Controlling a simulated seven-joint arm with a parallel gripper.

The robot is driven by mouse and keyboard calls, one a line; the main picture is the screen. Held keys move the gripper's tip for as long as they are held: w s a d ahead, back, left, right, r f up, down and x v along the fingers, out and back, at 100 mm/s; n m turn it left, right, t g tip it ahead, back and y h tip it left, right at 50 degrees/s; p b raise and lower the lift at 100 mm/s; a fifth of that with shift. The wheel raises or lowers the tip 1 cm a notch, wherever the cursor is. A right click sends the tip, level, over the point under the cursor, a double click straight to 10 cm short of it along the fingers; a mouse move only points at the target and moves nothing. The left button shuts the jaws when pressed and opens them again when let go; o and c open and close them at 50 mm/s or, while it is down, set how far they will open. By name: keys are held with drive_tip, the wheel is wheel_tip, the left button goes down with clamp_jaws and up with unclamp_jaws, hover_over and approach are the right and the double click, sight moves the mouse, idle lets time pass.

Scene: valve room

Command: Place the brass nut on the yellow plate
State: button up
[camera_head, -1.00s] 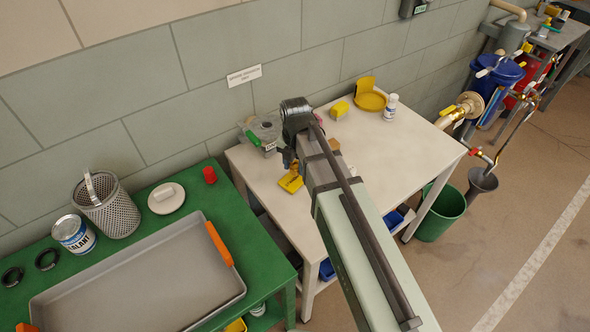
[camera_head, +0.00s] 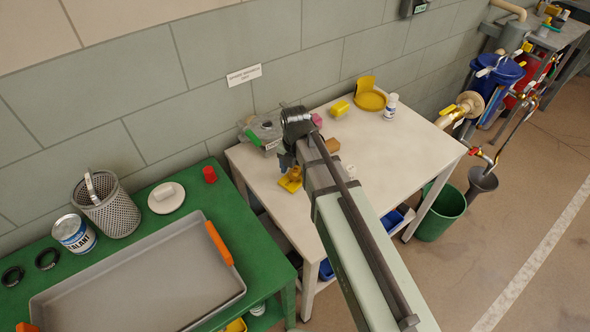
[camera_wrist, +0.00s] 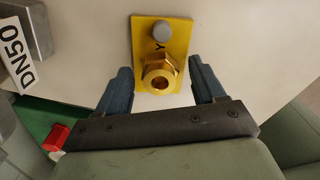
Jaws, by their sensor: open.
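The yellow plate (camera_wrist: 178,33), a flat rectangle marked with a Y and bearing a grey round peg, lies on the pale table; the head view shows it partly behind my arm (camera_head: 286,186). The brass nut (camera_wrist: 158,75), with a hexagonal body and a round hole, appears over the plate's near end in the wrist view. It seems to rest on the plate, though its contact is hard to see. My gripper (camera_wrist: 162,86) is open, with one dark finger on each side of the nut and visible gaps between. In the head view my arm hides much of this area.
A grey DN50-labelled part (camera_wrist: 15,50) lies left of the plate.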

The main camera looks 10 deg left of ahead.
sight(295, 169)
wheel_tip(295, 169, up, 12)
drive_tip(key=shift+r, duration=0.2)
idle(0.8)
